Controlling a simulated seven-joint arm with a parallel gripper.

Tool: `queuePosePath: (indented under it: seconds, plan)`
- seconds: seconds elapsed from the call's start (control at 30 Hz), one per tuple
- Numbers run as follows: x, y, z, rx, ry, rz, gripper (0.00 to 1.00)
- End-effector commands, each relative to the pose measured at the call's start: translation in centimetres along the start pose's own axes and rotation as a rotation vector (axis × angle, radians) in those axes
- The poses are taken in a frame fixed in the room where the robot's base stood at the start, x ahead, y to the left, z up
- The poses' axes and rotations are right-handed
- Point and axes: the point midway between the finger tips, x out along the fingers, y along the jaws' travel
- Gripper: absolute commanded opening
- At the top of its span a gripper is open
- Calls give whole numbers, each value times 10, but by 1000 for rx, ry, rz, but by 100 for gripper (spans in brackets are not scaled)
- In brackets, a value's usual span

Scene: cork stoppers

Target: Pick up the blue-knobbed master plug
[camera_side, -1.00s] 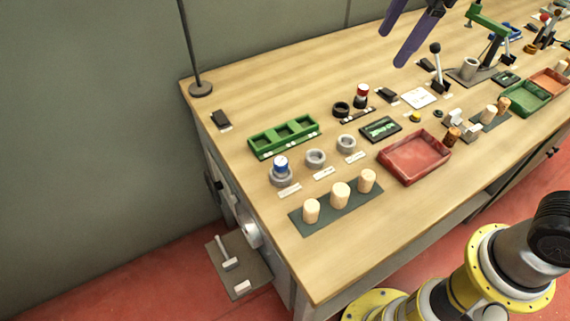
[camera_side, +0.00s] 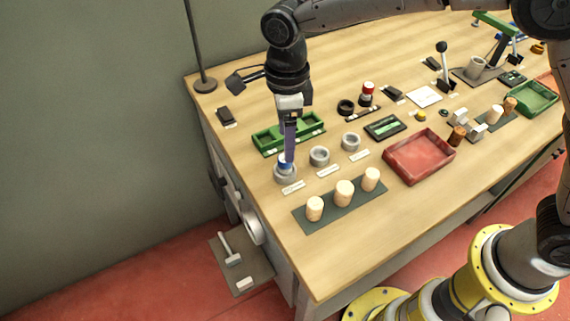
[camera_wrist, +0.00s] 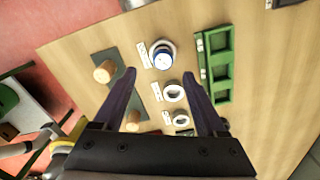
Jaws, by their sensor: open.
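The blue-knobbed master plug (camera_side: 284,164) sits in a grey ring (camera_side: 285,176) at the left end of a row of rings. In the wrist view the plug (camera_wrist: 163,59) shows its blue and white top, seen from above, beyond the fingertips. My gripper (camera_side: 289,156) points down at the plug in the side view, and its purple finger partly covers the plug. In the wrist view my gripper (camera_wrist: 160,78) has its two fingers spread wide with nothing between the tips. I cannot tell whether a finger touches the plug.
A green three-compartment tray (camera_side: 291,133) stands just behind the plug. Two empty grey rings (camera_side: 319,156) (camera_side: 351,142) are to its right. Several cork stoppers (camera_side: 345,193) stand on a dark mat in front. A red tray (camera_side: 419,157) is farther right.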

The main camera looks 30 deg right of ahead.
Motion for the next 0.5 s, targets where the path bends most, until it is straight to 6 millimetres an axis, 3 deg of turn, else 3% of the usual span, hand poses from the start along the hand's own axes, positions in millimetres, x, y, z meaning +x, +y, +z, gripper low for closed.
queuePosePath:
  seconds: [0.33, 0.5]
  plan:
    - [30, -2, 0, 1, 1, 1, 74]
    - [55, -5, 3, 1, 2, 1, 74]
